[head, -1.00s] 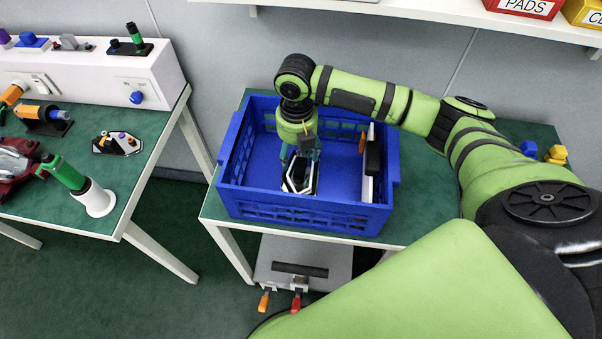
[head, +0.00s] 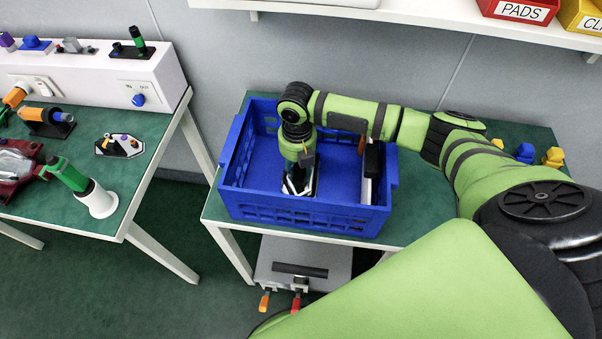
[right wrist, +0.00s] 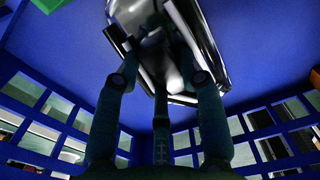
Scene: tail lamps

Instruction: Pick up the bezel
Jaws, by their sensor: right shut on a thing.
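The bezel (head: 291,189), a shiny black and silver frame-like part, lies in the front middle of the blue crate (head: 290,213). In the head view my right gripper (head: 300,176) reaches down into the crate onto the bezel and hides part of it. In the right wrist view the bezel (right wrist: 207,45) is between the fingers of my right gripper (right wrist: 162,72), which is shut on it. Whether the bezel is clear of the crate floor cannot be told. My left gripper is not in view.
A black and white part (head: 371,170) stands by the crate's right wall. Blue and yellow pieces (head: 553,157) lie on the green table at right. The left bench (head: 90,215) holds several lamps and tools. A shelf with bins (head: 520,12) hangs above.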

